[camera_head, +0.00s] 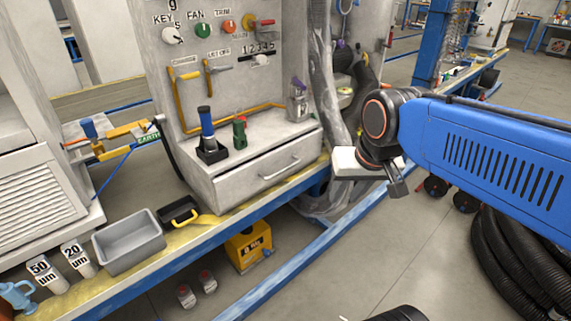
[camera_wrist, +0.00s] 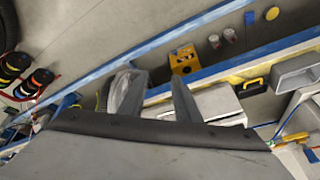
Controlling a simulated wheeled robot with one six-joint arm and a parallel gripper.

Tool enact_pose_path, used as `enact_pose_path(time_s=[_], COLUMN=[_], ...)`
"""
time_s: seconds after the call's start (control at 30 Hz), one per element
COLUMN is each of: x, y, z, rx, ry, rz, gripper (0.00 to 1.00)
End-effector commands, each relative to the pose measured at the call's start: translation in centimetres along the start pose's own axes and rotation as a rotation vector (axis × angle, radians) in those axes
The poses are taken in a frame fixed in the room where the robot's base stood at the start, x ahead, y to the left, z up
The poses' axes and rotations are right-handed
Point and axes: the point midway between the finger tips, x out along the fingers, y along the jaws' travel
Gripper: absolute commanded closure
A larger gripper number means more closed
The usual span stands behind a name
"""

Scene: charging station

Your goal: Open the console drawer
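The console (camera_head: 230,100) is a worn grey cabinet on the yellow and blue bench. Its drawer (camera_head: 240,186) is at the bottom, with its front flush under the console's ledge, so it looks shut. A thin metal bar handle (camera_head: 281,168) sits on the drawer front. My gripper (camera_head: 398,186) hangs to the right of the drawer, apart from the handle, in front of the bench edge. In the wrist view, my gripper (camera_wrist: 154,88) shows two grey fingers spread well apart with nothing held between them. A pale grey block beside the right finger may be the drawer, but I cannot tell.
A blue-handled tool (camera_head: 207,128) and a small green item (camera_head: 240,132) stand on the ledge. A yellow box (camera_head: 249,248) is under the bench. A thick hose stands right of the console.

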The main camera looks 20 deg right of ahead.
Motion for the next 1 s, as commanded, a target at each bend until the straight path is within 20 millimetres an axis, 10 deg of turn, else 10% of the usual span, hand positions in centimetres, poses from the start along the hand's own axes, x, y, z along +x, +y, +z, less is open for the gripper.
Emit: enact_pose_path(time_s=[0.7, 1.0], x=[2.7, 5.6], y=[-5.9, -7.7], z=[-20.4, -26.3], rx=[0.689, 0.906], ry=[-0.152, -0.195], rz=[0.033, 0.063], gripper=[0.71, 0.71])
